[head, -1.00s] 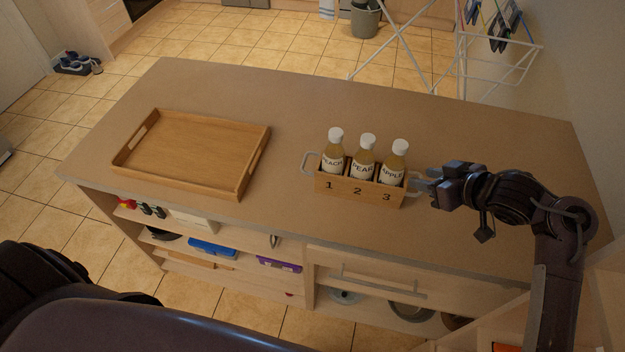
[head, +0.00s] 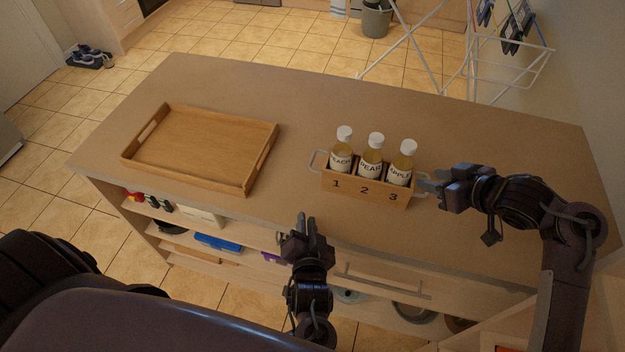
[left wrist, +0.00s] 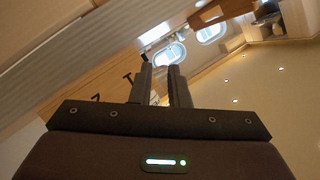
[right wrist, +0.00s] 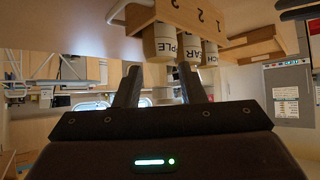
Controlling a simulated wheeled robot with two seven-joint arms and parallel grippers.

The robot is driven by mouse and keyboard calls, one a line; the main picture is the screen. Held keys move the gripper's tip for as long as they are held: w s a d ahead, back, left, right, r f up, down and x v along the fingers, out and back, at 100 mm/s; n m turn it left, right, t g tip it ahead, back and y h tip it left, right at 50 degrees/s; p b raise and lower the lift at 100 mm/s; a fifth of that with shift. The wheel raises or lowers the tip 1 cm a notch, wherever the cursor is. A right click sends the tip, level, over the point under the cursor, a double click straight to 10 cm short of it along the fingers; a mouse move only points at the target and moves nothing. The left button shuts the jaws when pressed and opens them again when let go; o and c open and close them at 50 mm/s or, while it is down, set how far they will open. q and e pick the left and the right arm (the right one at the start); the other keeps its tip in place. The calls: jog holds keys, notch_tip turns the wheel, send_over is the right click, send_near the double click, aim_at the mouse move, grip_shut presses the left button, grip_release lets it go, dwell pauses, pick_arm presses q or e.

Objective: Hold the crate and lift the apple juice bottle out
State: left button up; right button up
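The wooden crate (head: 366,188) stands on the counter, marked 1, 2, 3, with a light handle at each end. The apple juice bottle (head: 402,165), white-capped and labelled APPLE, stands upright in compartment 3. The pear bottle (head: 370,158) is in 2 and the peach bottle (head: 341,152) in 1. My right gripper (head: 428,187) is at the crate's right handle; its fingers are apart in the right wrist view (right wrist: 158,75), with no handle visible between them. My left gripper (head: 305,222) is empty, fingers slightly apart, in front of the counter's near edge, left of the crate.
A wooden tray (head: 200,150), empty, lies on the counter's left part. The counter (head: 300,110) is clear behind and between tray and crate. Shelves with items sit under the near edge. A drying rack (head: 500,75) stands beyond the counter at the back right.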

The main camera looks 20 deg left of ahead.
aim_at(311, 159)
pick_arm(q)
jog(key=w+r+m, duration=0.1)
jog(key=w, duration=0.2)
jog(key=w+a+r+m, duration=0.1)
jog(key=w+m, duration=0.1)
jog(key=w, duration=0.1)
jog(key=w+a+r+m, duration=0.1)
jog(key=w, duration=0.2)
jog(key=shift+w+a+r+t, duration=0.2)
jog(key=shift+w+r+t, duration=0.05)
jog(key=shift+r+t, duration=0.1)
jog(key=shift+w+a+m, duration=0.15)
jog(key=shift+w+m, duration=0.15)
jog(key=shift+w, duration=0.05)
jog(key=x, duration=0.7)
jog(key=shift+f, duration=0.1)
grip_shut()
